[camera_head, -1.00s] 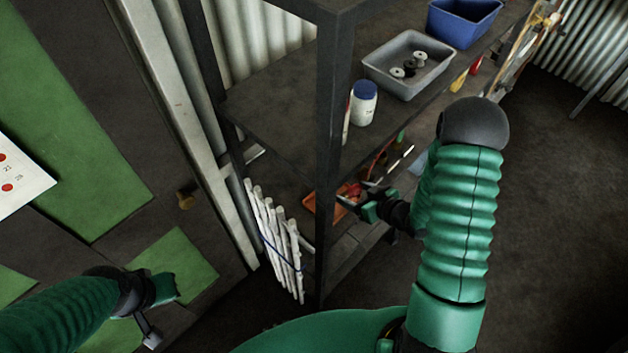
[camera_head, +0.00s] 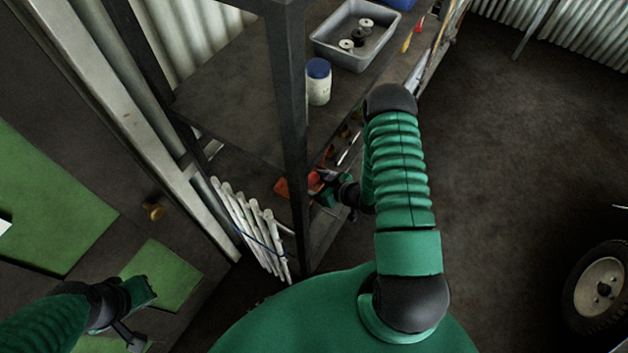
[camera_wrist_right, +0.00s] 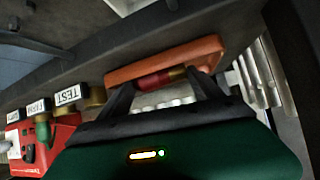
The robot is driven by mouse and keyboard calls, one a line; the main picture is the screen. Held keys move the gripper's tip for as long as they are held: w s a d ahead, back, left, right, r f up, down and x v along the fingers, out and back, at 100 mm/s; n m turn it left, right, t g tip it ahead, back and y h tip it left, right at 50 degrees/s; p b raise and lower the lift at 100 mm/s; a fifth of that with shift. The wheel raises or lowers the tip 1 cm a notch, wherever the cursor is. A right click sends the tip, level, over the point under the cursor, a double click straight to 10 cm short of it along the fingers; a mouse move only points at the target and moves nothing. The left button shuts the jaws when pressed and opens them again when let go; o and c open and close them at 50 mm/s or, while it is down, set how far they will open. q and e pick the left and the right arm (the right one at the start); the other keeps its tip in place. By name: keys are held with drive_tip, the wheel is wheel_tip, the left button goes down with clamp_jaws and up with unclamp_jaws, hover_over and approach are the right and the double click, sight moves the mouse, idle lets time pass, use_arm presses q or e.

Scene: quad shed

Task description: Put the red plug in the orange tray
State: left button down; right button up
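The red plug (camera_wrist_right: 155,80), a red cylinder with a brass end, lies between the fingertips of my right gripper (camera_wrist_right: 160,82) in the right wrist view, its ends against them. The orange tray (camera_wrist_right: 170,57) is just beyond it; the plug overlaps its near edge, and I cannot tell whether they touch. In the head view my right gripper (camera_head: 322,190) is at the lower shelf, beside the partly hidden tray (camera_head: 282,187). My left gripper (camera_head: 144,316) is open and empty at lower left.
A dark shelf post (camera_head: 290,130) stands just left of the right gripper, with white stakes (camera_head: 250,225) leaning beyond. The upper shelf holds a grey tray (camera_head: 355,38) and a blue-lidded jar (camera_head: 318,82). A red box (camera_wrist_right: 40,145) and labelled brass pieces (camera_wrist_right: 95,97) sit at left in the wrist view.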

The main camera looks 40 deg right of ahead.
drive_tip(key=o, duration=0.3)
drive_tip(key=shift+s+r, duration=0.2)
drive_tip(key=shift+d+f, duration=0.15)
drive_tip(key=shift+d, duration=0.15)
drive_tip(key=shift+s+d, duration=0.2)
use_arm(q)
drive_tip(key=shift+s+d+f+b, duration=0.15)
drive_tip(key=shift+s+f+b, duration=0.05)
drive_tip(key=shift+f+b, duration=0.75)
use_arm(e)
drive_tip(key=v, duration=1.1)
drive_tip(key=shift+s+a+r, duration=0.1)
drive_tip(key=shift+a+r, duration=0.1)
drive_tip(key=shift+r, duration=0.1)
use_arm(q)
drive_tip(key=shift+w+d, duration=0.1)
use_arm(e)
drive_tip(key=shift+d, duration=0.15)
